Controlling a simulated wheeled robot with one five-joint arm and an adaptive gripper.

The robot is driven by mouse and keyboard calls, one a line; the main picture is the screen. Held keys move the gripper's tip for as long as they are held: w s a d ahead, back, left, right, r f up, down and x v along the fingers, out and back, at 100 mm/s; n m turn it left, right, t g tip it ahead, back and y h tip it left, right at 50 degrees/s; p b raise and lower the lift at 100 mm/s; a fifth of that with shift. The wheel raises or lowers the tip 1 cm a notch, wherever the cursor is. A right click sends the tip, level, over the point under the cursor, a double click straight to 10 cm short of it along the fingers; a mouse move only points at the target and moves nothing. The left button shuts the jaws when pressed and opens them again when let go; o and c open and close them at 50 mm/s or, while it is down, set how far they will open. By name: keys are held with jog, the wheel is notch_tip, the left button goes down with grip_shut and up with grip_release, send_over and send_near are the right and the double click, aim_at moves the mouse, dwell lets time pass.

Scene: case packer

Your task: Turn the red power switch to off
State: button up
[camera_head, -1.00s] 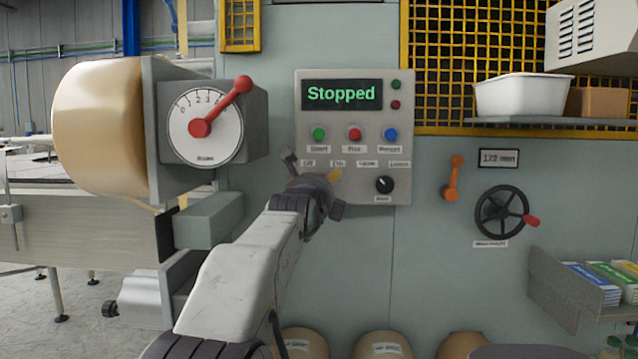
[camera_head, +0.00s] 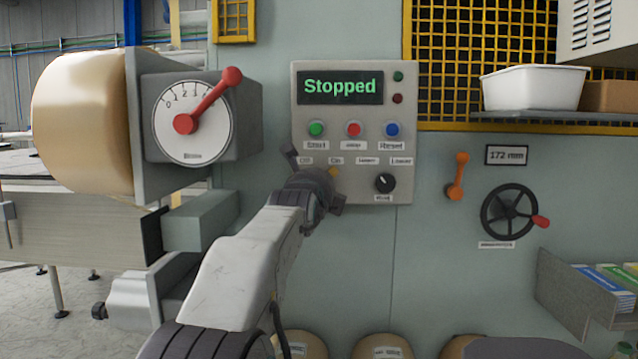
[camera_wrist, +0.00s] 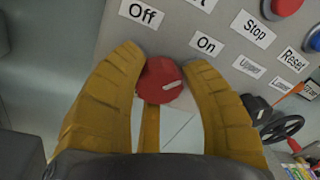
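The red power switch (camera_wrist: 161,80) is a round knob with a white mark, low on the grey control panel (camera_head: 300,110). Its mark points right and slightly up in the wrist view, below the On label (camera_wrist: 207,44); the Off label (camera_wrist: 142,14) is at the upper left. My gripper's yellow fingers (camera_wrist: 163,62) reach to either side of the knob, their tips close against its edges. I cannot tell whether both press on it. In the head view my gripper (camera_head: 332,174) hides the switch.
The panel display (camera_head: 340,87) reads "Stopped". Green (camera_head: 316,129), red (camera_head: 354,129) and blue (camera_head: 392,130) buttons sit above the switch, and a black knob (camera_head: 384,183) is to its right. A dial with a red lever (camera_head: 208,100) stands to the left.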

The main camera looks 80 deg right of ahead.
jog(key=c, duration=0.6)
jog(key=shift+c, duration=0.3)
jog(key=shift+n, duration=0.3)
jog(key=n+b, duration=0.1)
jog(key=n, duration=0.1)
jog(key=shift+n, duration=0.4)
jog(key=shift+w+n+h+b, duration=0.1)
jog(key=shift+n+h+b, duration=0.45)
jog(key=shift+n, duration=1.25)
jog(key=shift+a+r, duration=0.1)
jog(key=o, duration=1.2)
